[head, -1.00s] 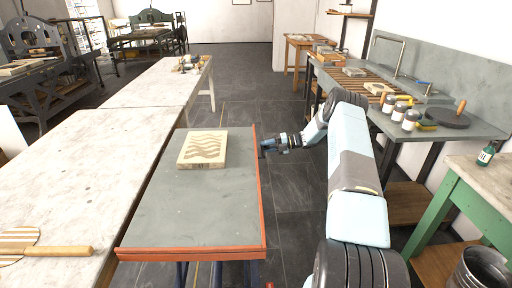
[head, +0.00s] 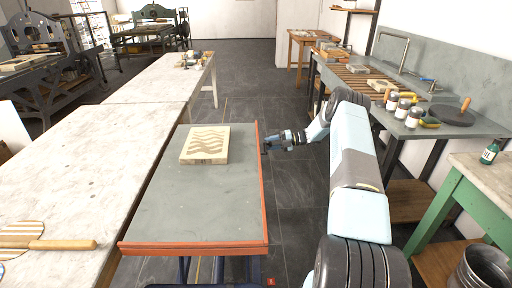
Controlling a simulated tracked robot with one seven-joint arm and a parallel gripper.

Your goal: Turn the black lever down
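My gripper (head: 268,146) is at the end of my outstretched arm, with its tip pointing left at the right-hand orange edge of a grey-topped cart (head: 160,215). It is small and dark here, and I cannot tell whether its fingers are open or shut, or whether it touches the edge. I cannot clearly make out a black lever; any lever by the cart edge would be merged with the dark gripper tip or hidden. A pale block with a wavy pattern (head: 205,145) lies on the cart top, left of my gripper.
A long pale table (head: 70,165) runs along the cart's left side, with a wooden-handled tool (head: 60,244) on it. A sink bench (head: 470,125) with jars stands at right, a green-legged table (head: 432,205) nearer. Dark floor is free beyond the cart and under my arm.

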